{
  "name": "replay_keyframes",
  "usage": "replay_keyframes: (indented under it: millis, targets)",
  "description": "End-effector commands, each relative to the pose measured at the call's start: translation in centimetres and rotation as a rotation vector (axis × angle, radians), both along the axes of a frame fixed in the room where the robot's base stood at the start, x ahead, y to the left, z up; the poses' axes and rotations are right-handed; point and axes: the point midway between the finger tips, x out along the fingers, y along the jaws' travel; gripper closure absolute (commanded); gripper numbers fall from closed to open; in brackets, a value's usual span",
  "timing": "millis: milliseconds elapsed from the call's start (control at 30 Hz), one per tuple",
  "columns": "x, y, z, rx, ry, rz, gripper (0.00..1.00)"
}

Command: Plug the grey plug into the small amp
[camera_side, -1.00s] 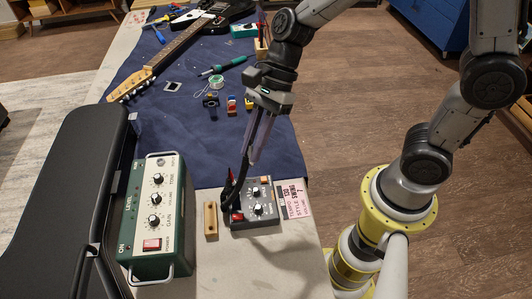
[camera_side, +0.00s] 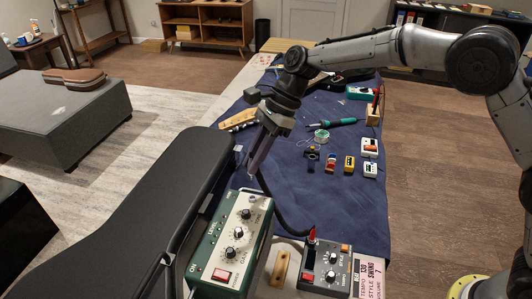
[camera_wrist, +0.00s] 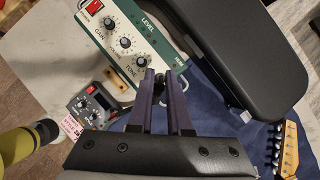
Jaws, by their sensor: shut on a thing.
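The small amp (camera_side: 234,232) is a green box with a pale control panel, several knobs and a red switch. It stands at bottom centre in the side view and also shows at the top of the wrist view (camera_wrist: 118,18). My gripper (camera_side: 252,172) is above the amp's far end, pointing down. It is shut on the grey plug, which looks dark between the fingertips in the wrist view (camera_wrist: 160,84). A black cable (camera_side: 280,215) runs from the gripper to the dark control box. The fingers partly hide the plug; I cannot tell whether its tip touches the amp.
The dark control box (camera_side: 325,268) with a red plug stands right of the amp. A wooden block (camera_side: 280,268) lies between them. A large black case (camera_side: 150,225) is close on the amp's left. Small pedals (camera_side: 350,163) and a soldering iron (camera_side: 335,123) lie on the blue mat.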

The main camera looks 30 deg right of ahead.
Motion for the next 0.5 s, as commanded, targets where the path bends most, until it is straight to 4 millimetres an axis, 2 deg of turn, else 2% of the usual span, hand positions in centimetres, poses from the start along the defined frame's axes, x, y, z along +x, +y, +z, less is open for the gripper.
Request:
replay_keyframes:
  millis: [500]
  targets:
    - [-0.1, 0.0, -3.9, 0.0, 0.002, 0.0, 1.0]
